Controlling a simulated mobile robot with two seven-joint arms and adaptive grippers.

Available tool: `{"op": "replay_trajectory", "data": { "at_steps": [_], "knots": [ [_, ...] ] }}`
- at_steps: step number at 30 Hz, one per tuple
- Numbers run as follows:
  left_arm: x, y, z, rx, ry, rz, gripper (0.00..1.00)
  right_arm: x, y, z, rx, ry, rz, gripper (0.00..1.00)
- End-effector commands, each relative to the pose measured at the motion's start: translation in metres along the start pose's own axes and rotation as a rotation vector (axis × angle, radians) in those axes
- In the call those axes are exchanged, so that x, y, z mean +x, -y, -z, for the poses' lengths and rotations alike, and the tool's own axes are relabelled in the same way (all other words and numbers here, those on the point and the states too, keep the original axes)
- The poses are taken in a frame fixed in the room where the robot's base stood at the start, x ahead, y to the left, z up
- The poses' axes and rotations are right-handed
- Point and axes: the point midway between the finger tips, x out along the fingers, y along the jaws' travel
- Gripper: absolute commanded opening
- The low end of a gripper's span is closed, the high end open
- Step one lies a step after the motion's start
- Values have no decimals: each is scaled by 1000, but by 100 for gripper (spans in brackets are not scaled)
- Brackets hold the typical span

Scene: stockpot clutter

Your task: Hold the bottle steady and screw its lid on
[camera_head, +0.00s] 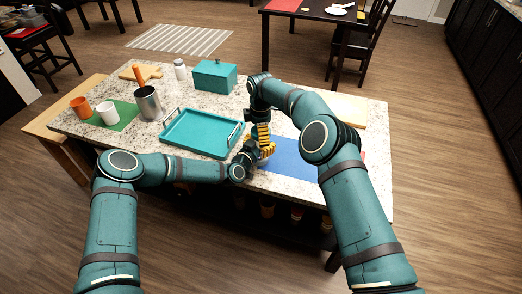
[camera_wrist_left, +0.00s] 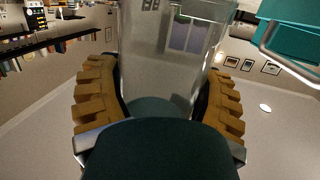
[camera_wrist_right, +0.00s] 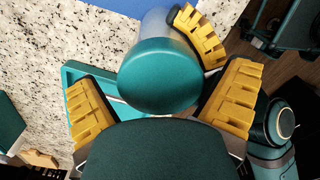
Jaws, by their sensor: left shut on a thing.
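The bottle (camera_wrist_left: 172,45) is clear and shows between the fingers of my left gripper (camera_wrist_left: 160,85), which is shut on its side. The teal round lid (camera_wrist_right: 158,76) sits at the bottle's end in the right wrist view, hiding the mouth; I cannot tell how tightly it sits. My right gripper (camera_wrist_right: 165,95) is above the lid, its fingers spread on either side with a visible gap at the left finger. In the head view, my right gripper (camera_head: 262,134) points down over my left gripper (camera_head: 262,152) near the table's front edge, and they mostly hide the bottle and lid.
A teal tray (camera_head: 202,152) lies left of the grippers, with a blue mat (camera_head: 292,165) to the right. Further back stand a teal box (camera_head: 215,76), a metal pot (camera_head: 149,104), a white-capped bottle (camera_head: 180,69) and cups (camera_head: 107,112) on a green mat.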

Motion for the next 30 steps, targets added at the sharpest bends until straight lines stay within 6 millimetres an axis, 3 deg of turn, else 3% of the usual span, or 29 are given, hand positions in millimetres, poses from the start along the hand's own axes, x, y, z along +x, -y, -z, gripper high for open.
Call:
{"op": "replay_trajectory", "data": {
  "at_steps": [8, 18, 30],
  "knots": [
    [0, 0, 0, 0, 0, 0, 0, -6, 0, 0, -1, 1, 0, 100],
    [0, 0, 0, 0, -1, 0, 0, -43, 0, 0, -2, 1, 0, 100],
    [0, 0, 0, 0, -1, 0, 0, -52, 0, 0, -56, -1, 1, 100]
  ]
}}
